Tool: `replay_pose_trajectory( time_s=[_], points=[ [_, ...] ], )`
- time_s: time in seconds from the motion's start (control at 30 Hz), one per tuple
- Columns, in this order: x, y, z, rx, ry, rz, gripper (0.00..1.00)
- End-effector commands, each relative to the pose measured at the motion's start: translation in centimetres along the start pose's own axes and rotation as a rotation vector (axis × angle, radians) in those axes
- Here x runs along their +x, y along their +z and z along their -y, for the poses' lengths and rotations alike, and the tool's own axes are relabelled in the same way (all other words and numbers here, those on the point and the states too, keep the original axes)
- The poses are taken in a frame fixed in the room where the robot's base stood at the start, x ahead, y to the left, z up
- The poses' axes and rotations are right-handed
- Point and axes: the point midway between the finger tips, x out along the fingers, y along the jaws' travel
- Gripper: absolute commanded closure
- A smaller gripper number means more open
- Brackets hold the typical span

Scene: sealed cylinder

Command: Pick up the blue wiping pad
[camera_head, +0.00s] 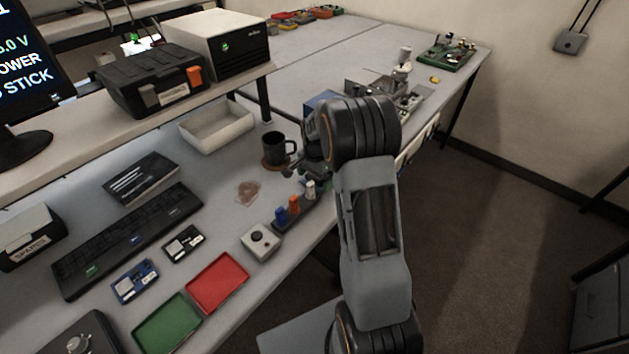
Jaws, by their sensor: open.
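A blue thing (321,101) shows on the bench just behind and left of my arm's upper joint. My arm hides part of it, and I cannot tell whether it is the wiping pad. No other clear blue pad shows. My gripper (303,171) is low over the bench, just right of the dark mug and beyond the row of coloured pegs. It is open, and my own wrist partly hides it. I see nothing held in it.
A dark mug (274,148) stands close left of my gripper. A brownish spill (248,191) lies nearer. The peg rack (301,208), a button box (261,242), a red tray (218,283) and a green tray (167,324) line the front edge. A white bin (217,128) stands behind.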

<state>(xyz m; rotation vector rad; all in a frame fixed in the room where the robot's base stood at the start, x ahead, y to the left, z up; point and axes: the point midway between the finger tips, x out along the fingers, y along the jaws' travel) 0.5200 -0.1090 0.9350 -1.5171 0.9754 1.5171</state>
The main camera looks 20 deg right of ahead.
Motion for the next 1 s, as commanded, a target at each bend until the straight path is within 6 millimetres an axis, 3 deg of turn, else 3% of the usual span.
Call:
replay_pose_trajectory(
  time_s=[0.2, 0.5, 0.77, 1.0],
  points=[
    [0.1, 0.0, 0.0, 0.0, 0.0, 0.0, 0.01],
    [0.0, 0.0, 0.0, 0.0, 0.0, 0.0, 0.29],
    [-0.3, 0.0, 0.0, 0.0, -0.002, -0.001, 0.29],
    [-4.0, -0.1, 0.1, 0.0, -0.005, -0.004, 0.29]
  ],
)
